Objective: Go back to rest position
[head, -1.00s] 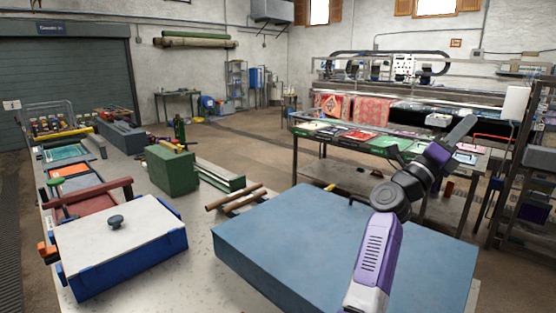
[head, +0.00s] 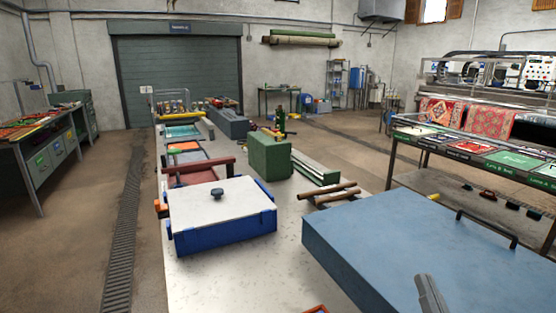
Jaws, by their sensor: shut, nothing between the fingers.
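My gripper (head: 430,293) shows only as a narrow grey tip at the bottom right edge of the head view, in front of the large blue box (head: 370,250). Its fingers look closed together with nothing in them. The rest of my arm is out of the picture.
A blue case with a white lid and dark knob (head: 222,215) stands on the pale worktop (head: 235,285), left of the blue box. The box bears a black handle (head: 487,228). Behind are wooden rods (head: 336,193) and a green block (head: 269,155).

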